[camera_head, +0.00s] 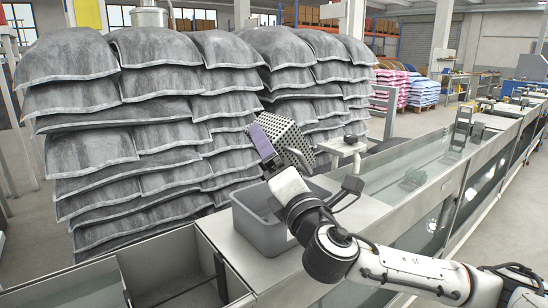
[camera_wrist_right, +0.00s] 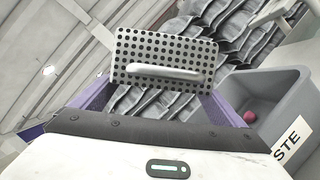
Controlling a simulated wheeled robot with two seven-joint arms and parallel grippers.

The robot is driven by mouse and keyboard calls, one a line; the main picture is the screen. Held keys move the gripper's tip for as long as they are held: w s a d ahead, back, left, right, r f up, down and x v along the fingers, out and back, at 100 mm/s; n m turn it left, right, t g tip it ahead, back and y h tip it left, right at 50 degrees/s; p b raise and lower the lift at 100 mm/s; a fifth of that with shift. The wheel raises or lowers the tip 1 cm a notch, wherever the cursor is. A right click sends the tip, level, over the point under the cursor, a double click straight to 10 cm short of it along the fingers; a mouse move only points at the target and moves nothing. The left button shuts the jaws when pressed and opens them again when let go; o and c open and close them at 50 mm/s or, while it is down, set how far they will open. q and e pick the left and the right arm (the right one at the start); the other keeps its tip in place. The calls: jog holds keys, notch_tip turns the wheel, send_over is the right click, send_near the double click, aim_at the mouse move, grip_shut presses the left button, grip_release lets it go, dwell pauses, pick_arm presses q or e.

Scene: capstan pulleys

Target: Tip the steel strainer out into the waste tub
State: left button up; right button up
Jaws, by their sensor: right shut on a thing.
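The steel strainer (camera_head: 287,139), a box of metal with round holes, is held tilted above the grey waste tub (camera_head: 255,232) in the head view. In the right wrist view its perforated face (camera_wrist_right: 165,47) and bar handle (camera_wrist_right: 165,73) are in front of my right gripper. My right gripper (camera_head: 266,147), with purple fingers, is shut on the strainer. The tub also shows in the wrist view (camera_wrist_right: 275,90), with part of a label reading "STE". A small red thing (camera_wrist_right: 249,117) lies inside it. I cannot see into the strainer. My left gripper is out of view.
A long glass-sided tank (camera_head: 415,190) runs to the back right, with brackets along its edge. Tall stacks of grey sacks (camera_head: 150,130) stand behind the tub. An open metal compartment (camera_head: 160,270) is at the front left.

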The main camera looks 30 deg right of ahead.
aim_at(274, 121)
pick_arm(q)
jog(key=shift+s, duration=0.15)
